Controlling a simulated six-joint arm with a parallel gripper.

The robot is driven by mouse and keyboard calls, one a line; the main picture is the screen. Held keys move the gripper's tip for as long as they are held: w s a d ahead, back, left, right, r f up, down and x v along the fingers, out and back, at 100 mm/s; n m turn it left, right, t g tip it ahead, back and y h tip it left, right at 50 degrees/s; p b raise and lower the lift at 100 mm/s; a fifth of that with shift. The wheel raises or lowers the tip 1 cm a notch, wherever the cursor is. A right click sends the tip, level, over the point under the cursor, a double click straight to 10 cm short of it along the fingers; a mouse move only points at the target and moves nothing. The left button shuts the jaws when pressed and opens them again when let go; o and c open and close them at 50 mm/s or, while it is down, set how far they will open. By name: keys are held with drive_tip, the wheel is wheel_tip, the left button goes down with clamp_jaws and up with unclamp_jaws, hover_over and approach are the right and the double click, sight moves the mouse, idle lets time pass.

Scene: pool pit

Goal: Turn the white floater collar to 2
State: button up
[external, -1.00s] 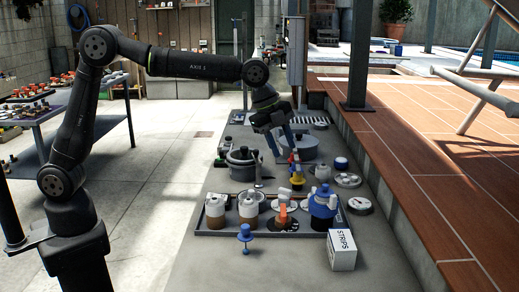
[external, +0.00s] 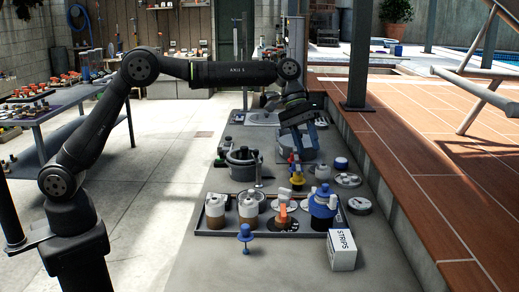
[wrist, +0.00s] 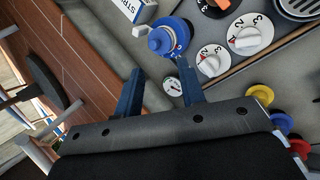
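Two white floaters with brown lower parts stand side by side in the dark tray at its left in the external view, a left one (external: 215,209) and a right one (external: 248,208). Their collar markings are too small to read. They do not show in the wrist view. My gripper (external: 304,151) is open and empty, above and behind the tray, away from both floaters. In the wrist view, my gripper's fingers (wrist: 160,72) are spread apart, with a blue-topped floater (wrist: 168,38) beyond them.
The tray (external: 208,233) also holds an orange handle (external: 283,212). White numbered dials (wrist: 248,35) show in the wrist view. The STRIPS box (external: 342,251) and a blue stand (external: 245,234) are in front. A grey pot (external: 242,163) and coloured knobs (external: 296,177) are behind.

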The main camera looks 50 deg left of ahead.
sight(333, 195)
drive_tip(key=s+d+f+n, duration=0.1)
drive_tip(key=d+f+n, duration=0.2)
drive_tip(key=d, duration=0.1)
drive_tip(key=d+f+n+g+h, duration=0.1)
drive_tip(key=d+f+n, duration=0.3)
drive_tip(key=s+d+f+n+g+h, duration=0.1)
drive_tip(key=d+f+n, duration=0.3)
drive_tip(key=shift+s+f, duration=0.1)
drive_tip(key=shift+s, duration=0.2)
idle(0.4)
clamp_jaws()
